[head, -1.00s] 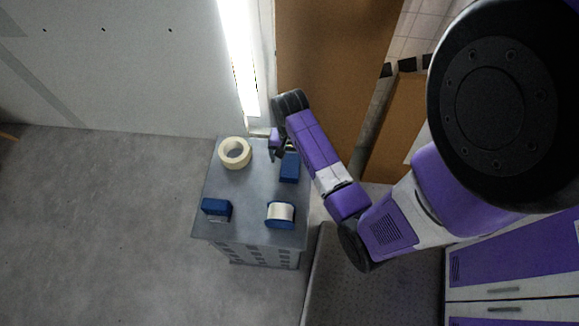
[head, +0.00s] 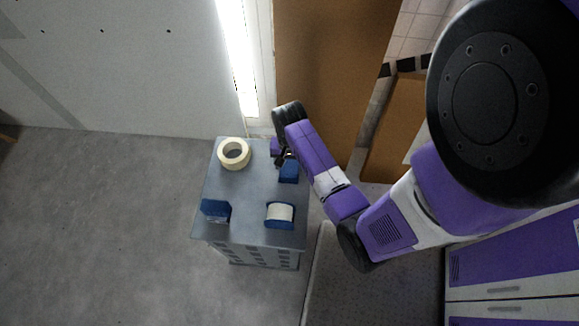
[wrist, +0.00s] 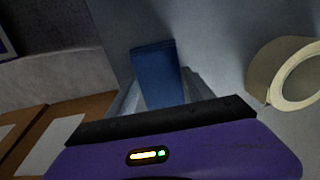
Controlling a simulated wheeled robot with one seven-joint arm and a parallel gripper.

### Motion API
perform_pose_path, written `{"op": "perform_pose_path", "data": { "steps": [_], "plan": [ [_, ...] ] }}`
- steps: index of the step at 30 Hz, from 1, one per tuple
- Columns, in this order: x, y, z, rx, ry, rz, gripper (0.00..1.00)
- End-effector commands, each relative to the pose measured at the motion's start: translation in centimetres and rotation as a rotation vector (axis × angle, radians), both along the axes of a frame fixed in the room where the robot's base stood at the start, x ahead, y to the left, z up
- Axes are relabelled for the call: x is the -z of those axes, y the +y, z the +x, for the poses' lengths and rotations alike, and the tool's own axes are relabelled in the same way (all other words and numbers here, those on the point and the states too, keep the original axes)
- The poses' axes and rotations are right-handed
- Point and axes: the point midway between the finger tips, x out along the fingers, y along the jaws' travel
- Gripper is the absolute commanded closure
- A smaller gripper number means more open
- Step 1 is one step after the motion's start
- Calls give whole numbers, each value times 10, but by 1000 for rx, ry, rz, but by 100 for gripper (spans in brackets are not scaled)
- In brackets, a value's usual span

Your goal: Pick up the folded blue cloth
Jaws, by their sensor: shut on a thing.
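The folded blue cloth (head: 289,171) is at the right back of the grey cabinet top, under the end of my arm. In the wrist view the cloth (wrist: 158,72) stands up as a blue slab just beyond the purple gripper body, with its lower end hidden. My gripper (head: 284,158) is at the cloth's back edge and is shut on it. The fingers are small and dark in the head view and mostly hidden in the wrist view. I cannot tell whether the cloth is clear of the surface.
A cream tape roll (head: 234,154) lies at the back left of the cabinet top (head: 247,196). A blue block-like thing (head: 215,209) is at the front left, and a white spool with blue ends (head: 280,214) at the front right. A wall and a bright light strip (head: 238,60) are behind.

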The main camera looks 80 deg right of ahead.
Motion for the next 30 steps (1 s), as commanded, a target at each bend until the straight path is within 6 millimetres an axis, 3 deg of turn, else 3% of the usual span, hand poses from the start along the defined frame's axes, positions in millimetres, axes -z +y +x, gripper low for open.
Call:
{"op": "perform_pose_path", "data": {
  "steps": [8,14,27,30],
  "plan": [
    [-7,0,0,0,-1,-1,79],
    [-34,0,1,-2,-2,-3,79],
    [-165,-1,1,-1,-3,-4,79],
    [-185,0,0,0,0,0,79]
  ]
}}
